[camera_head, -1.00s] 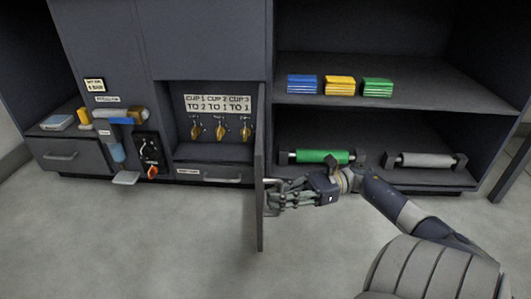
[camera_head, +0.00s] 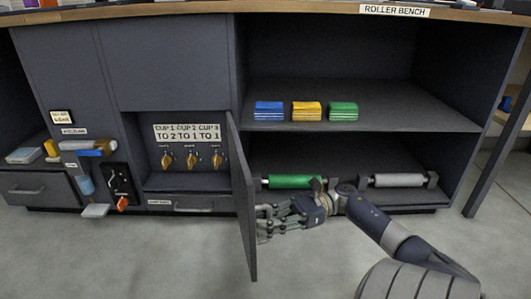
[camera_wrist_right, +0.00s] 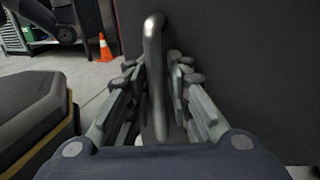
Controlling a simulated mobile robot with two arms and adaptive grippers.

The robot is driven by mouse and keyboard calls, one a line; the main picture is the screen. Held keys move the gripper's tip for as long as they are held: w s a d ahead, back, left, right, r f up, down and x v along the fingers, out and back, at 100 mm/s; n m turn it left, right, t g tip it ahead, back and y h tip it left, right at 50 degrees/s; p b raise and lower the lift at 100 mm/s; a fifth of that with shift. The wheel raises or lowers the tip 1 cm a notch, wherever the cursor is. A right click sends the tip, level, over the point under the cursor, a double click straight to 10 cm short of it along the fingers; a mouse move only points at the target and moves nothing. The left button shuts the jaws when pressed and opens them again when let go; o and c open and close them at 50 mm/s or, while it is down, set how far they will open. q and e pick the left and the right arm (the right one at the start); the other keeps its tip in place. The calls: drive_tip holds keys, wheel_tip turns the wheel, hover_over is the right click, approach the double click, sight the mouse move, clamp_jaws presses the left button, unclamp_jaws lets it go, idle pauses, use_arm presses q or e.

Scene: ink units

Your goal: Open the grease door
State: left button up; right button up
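The dark grey grease door (camera_head: 243,200) stands swung out from the cabinet, seen nearly edge-on in the head view. The recess to its left is uncovered, showing several brass taps (camera_head: 192,160) under a "CUP 1, CUP 2, CUP 3" sign (camera_head: 187,132). My right gripper (camera_head: 264,220) is at the right side of the door. In the right wrist view, the door's metal bar handle (camera_wrist_right: 154,75) runs between the fingers of the right gripper (camera_wrist_right: 155,85), which close around it from both sides. Exact finger contact is partly hidden. My left gripper is not in view.
A green roller (camera_head: 291,181) and a grey roller (camera_head: 398,180) lie on the low shelf right of the door. Blue, yellow and green stacks (camera_head: 306,111) sit on the shelf above. The floor (camera_head: 150,255) in front is clear. An orange cone (camera_wrist_right: 104,47) stands farther off.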

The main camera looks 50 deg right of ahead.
drive_tip(key=v, duration=1.2)
drive_tip(key=shift+f, duration=0.1)
idle(0.5)
